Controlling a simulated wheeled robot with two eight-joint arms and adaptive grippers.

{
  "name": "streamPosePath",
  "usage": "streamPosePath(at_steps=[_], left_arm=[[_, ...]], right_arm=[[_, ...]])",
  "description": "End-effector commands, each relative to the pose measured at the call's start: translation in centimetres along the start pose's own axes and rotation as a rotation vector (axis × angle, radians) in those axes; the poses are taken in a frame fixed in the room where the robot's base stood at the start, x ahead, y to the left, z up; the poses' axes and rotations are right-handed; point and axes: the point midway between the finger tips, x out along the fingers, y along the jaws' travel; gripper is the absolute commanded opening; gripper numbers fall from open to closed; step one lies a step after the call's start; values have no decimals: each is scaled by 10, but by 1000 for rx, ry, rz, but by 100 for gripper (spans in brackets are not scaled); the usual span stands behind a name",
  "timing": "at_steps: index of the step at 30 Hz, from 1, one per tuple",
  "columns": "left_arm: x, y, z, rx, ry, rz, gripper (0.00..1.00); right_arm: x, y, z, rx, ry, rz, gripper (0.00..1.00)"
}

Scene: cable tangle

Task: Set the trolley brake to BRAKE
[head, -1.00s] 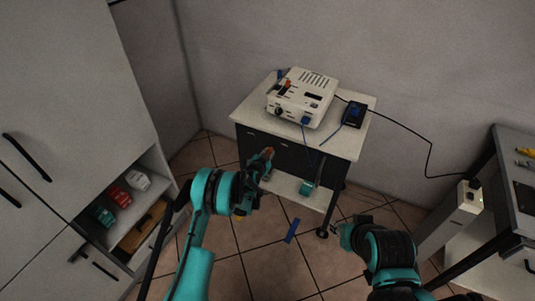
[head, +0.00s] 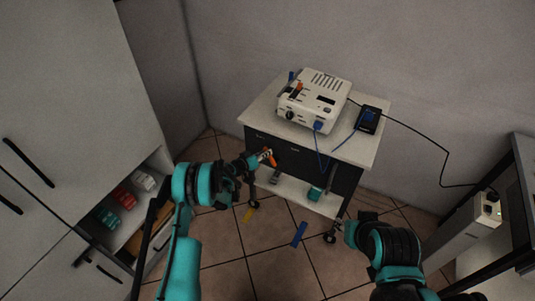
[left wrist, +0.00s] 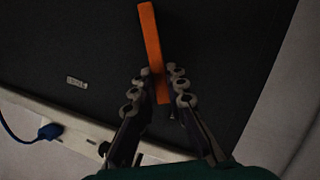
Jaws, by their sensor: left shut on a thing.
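The trolley (head: 372,148) stands against the wall with a white top and a dark front. An orange lever (head: 271,160) sits on its front near the left end. In the left wrist view the orange lever (left wrist: 151,45) stands tilted slightly against the dark panel, with its lower part between my fingers. My left gripper (head: 263,156) is shut on this lever; it also shows in the left wrist view (left wrist: 163,88). A small pale label (left wrist: 76,82) is left of it, too small to read. My right gripper (head: 360,220) is low, right of the trolley; its jaws are unclear.
A white device (head: 315,97) and a dark blue box (head: 368,120) with cables stand on the trolley. A black cable runs to a white socket unit (head: 488,212) at right. An open cabinet drawer is at left.

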Motion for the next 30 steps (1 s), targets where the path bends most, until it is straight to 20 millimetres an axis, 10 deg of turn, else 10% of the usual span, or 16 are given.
streamPosePath(at_steps=[24,26,30], left_arm=[[1,-6,3,-107,-2,44,0],[1,-6,3,-106,-2,43,29],[1,-6,3,-106,-1,43,34]], right_arm=[[0,0,0,0,0,0,34],[0,0,0,0,0,0,34],[0,0,0,0,0,0,34]])
